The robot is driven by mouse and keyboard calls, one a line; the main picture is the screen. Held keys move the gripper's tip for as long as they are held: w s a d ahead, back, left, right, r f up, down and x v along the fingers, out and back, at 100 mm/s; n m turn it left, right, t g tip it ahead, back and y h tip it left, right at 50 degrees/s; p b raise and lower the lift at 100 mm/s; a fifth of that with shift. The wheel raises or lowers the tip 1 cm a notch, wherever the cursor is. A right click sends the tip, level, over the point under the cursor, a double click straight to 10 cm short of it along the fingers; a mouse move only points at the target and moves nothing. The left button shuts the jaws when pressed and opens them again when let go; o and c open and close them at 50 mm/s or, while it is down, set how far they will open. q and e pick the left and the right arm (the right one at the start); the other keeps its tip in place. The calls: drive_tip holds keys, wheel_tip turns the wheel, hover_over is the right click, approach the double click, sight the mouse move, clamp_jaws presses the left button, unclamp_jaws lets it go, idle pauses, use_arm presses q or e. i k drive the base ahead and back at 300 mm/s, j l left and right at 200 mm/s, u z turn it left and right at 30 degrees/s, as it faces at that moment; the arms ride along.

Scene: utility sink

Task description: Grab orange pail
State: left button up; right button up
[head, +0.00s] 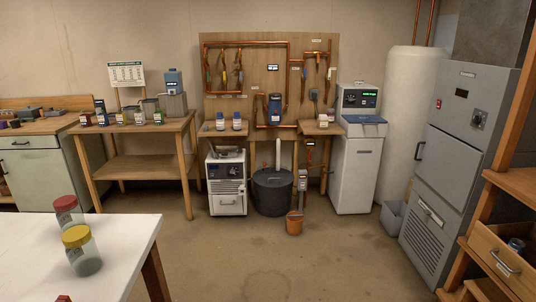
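The orange pail (294,223) stands upright on the floor in the middle of the head view. It is small and sits just right of a large black tub (272,193), in front of the wall bench. A grey device (302,181) on a vertical pipe is just above and behind it. Neither of my grippers shows in the head view.
The floor (220,260) in front of the pail is clear. A white table (100,250) with two jars is at the near left. A white machine (357,150) stands right of the pail. A grey cabinet (455,160) and wooden drawers (505,255) line the right.

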sight(294, 219)
drive_tip(key=i, duration=2.35)
